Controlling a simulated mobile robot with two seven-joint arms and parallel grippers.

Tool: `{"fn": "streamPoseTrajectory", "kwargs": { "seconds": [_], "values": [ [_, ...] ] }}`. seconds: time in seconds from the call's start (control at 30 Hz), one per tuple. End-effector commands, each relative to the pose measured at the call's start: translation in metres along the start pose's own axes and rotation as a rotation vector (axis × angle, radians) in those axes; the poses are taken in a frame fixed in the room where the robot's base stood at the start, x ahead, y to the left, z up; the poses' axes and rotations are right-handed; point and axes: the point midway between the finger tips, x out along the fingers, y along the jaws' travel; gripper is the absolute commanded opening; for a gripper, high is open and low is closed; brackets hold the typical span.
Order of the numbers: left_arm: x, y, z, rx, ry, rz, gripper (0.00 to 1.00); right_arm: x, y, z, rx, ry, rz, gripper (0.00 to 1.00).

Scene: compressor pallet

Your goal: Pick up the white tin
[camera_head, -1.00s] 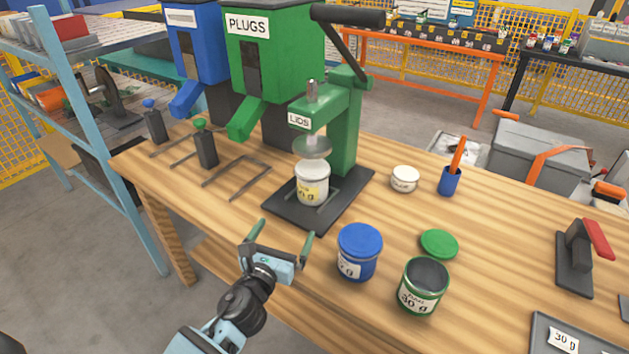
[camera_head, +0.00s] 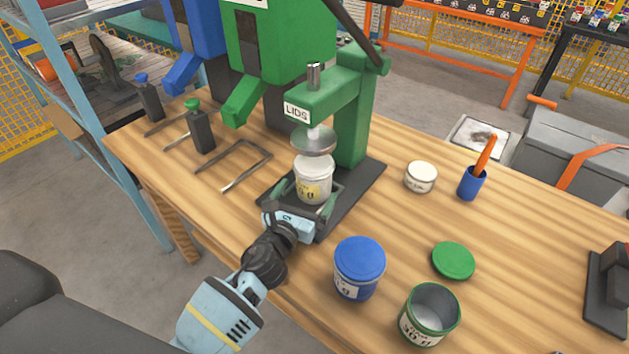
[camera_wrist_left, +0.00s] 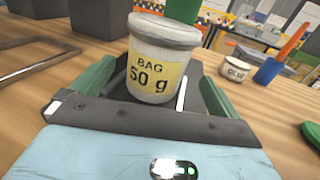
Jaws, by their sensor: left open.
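The white tin (camera_head: 313,181) stands upright on the dark base plate (camera_head: 366,180) of the green lid press, under its round press head. It has a pale lid and a yellow label; in the left wrist view the tin (camera_wrist_left: 157,55) reads "BAG 50 g". My left gripper (camera_head: 308,190) is open, with its green-padded fingers on either side of the tin. In the left wrist view the gripper (camera_wrist_left: 155,95) shows a gap between the tin and the right finger; contact on the left side is unclear. My right gripper is not in view.
The green press (camera_head: 352,120) rises behind the tin, its head (camera_head: 313,141) close above it. A blue tin (camera_head: 359,268), an open green-labelled tin (camera_head: 429,315) and a green lid (camera_head: 453,261) stand right of my arm. A small white pot (camera_head: 420,177) and blue cup (camera_head: 471,184) are farther back.

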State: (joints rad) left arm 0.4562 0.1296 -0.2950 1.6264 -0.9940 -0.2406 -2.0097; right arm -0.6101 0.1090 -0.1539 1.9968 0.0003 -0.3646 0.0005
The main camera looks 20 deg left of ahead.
Motion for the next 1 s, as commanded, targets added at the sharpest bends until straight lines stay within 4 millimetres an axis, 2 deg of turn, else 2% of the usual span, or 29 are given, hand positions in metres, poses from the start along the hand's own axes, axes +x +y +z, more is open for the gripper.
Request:
{"fn": "streamPoseTrajectory", "kwargs": {
  "seconds": [0.1,0.33,0.6,0.7,0.97,1.0],
  "values": [
    [0.012,0.000,0.001,-0.002,-0.001,0.001,1.00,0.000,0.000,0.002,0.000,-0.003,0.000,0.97],
    [0.021,0.001,0.003,-0.002,-0.002,0.001,1.00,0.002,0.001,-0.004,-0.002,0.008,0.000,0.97],
    [0.056,0.003,0.006,-0.001,-0.001,0.001,1.00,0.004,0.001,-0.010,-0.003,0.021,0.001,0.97],
    [0.063,0.003,0.006,-0.002,0.000,0.000,1.00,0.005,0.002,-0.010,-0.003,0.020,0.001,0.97],
    [0.066,0.003,0.007,-0.001,0.000,0.000,1.00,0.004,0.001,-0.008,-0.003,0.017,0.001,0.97],
    [0.066,0.003,0.007,-0.001,0.000,0.000,0.97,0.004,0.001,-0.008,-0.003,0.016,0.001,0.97]
  ]
}}
